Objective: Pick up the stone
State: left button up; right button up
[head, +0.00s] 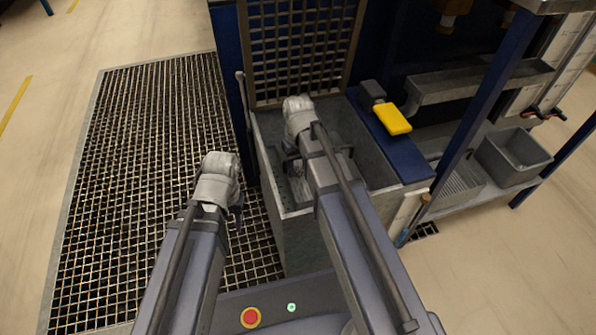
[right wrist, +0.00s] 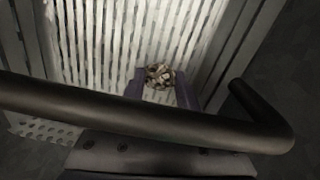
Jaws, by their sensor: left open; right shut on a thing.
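The stone (right wrist: 159,76) is a small, mottled brown and pale lump in the right wrist view. It sits between the two purple fingers of my right gripper (right wrist: 163,84), which is shut on it. In the head view, my right gripper (head: 291,152) is inside the grey metal bin (head: 301,240), and I cannot make out the stone there. My left gripper (head: 237,212) is open, outside the bin on its left, above the floor grating.
A metal grating (head: 140,170) covers the floor at the left. The bin's walls surround my right gripper. A yellow block (head: 393,119) sits on the blue ledge to the right. A grey tub (head: 513,155) stands on the lower shelf further right.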

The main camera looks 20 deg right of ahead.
aim_at(298, 168)
grip_shut()
jog(key=shift+r, duration=0.15)
notch_tip(298, 168, up, 18)
jog(key=p, duration=1.8)
